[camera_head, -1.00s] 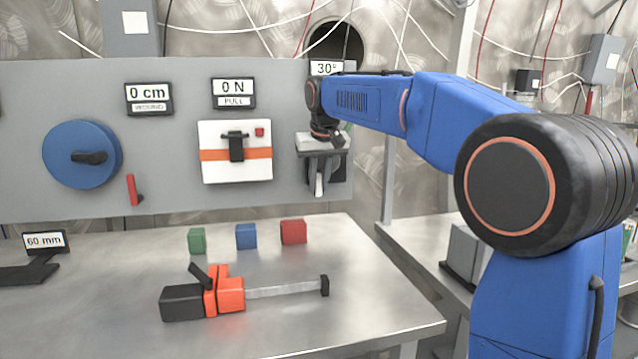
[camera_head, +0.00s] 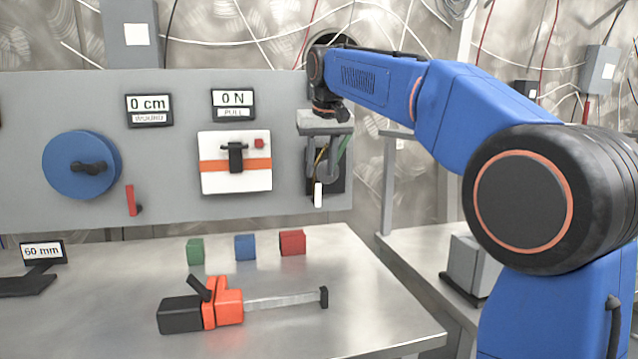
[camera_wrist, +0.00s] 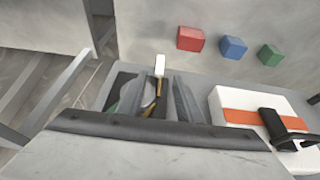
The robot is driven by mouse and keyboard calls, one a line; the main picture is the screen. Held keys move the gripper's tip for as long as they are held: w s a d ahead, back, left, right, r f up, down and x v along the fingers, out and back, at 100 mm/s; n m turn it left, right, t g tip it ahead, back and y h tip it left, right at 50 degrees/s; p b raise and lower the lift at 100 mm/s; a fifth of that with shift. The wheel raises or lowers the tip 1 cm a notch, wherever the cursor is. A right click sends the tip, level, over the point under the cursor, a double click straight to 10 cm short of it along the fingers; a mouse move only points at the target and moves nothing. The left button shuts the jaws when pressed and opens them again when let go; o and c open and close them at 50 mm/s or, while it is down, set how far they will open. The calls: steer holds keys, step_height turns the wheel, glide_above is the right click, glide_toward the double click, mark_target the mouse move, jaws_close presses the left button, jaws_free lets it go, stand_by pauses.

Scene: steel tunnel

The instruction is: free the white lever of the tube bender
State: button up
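The white lever (camera_head: 318,195) of the tube bender hangs about upright at the right end of the grey panel. The tube bender (camera_head: 340,183) is a dark plate with a grey curved part, partly hidden by my gripper. My gripper (camera_head: 323,172) is in front of the bender, its two grey fingers spread apart. In the wrist view my gripper (camera_wrist: 158,97) has a gap between its fingers, and the white end lies beyond them. I see no finger touching it.
A white box with an orange band (camera_head: 222,178) and black handle is left of the bender. Green (camera_head: 195,251), blue (camera_head: 245,247) and red (camera_head: 292,243) blocks stand on the steel table below. An orange-black clamp (camera_head: 228,307) lies in front. A blue wheel (camera_head: 75,180) is farther left.

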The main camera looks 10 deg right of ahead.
steer(key=v, duration=0.8)
steer(key=shift+r, duration=0.2)
steer(key=shift+s, duration=0.15)
